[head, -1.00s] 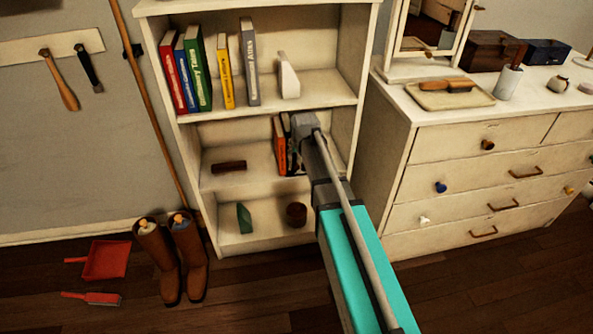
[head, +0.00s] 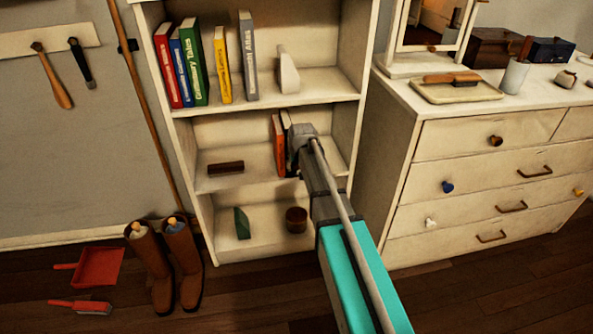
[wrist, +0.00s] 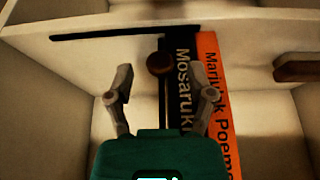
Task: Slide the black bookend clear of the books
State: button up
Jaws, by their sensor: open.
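In the wrist view, a brown round knob (wrist: 159,63) sits in front of a thin upright edge beside a black book (wrist: 181,90) lettered "Mosaruki". These look like parts of the black bookend, seen nearly edge-on. A dark flat strip (wrist: 110,34) along the shelf board may be its foot. An orange book (wrist: 216,95) stands against the black one and also shows in the head view (head: 278,145). My gripper (wrist: 166,75) is open, with one finger on each side of the knob. In the head view my gripper (head: 300,150) hides the bookend.
A brown block (head: 226,167) lies left of the books on the same shelf. The shelf above holds several books and a white wedge (head: 288,72). The lowest shelf has a green wedge (head: 242,223) and a brown pot (head: 296,219). The bookcase's right side wall (head: 345,135) is near my gripper.

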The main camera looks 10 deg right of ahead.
jog(key=shift+w+f+b, duration=0.2)
jog(key=shift+f+b, duration=0.1)
jog(key=shift+f, duration=0.15)
grip_shut()
dwell(0.3)
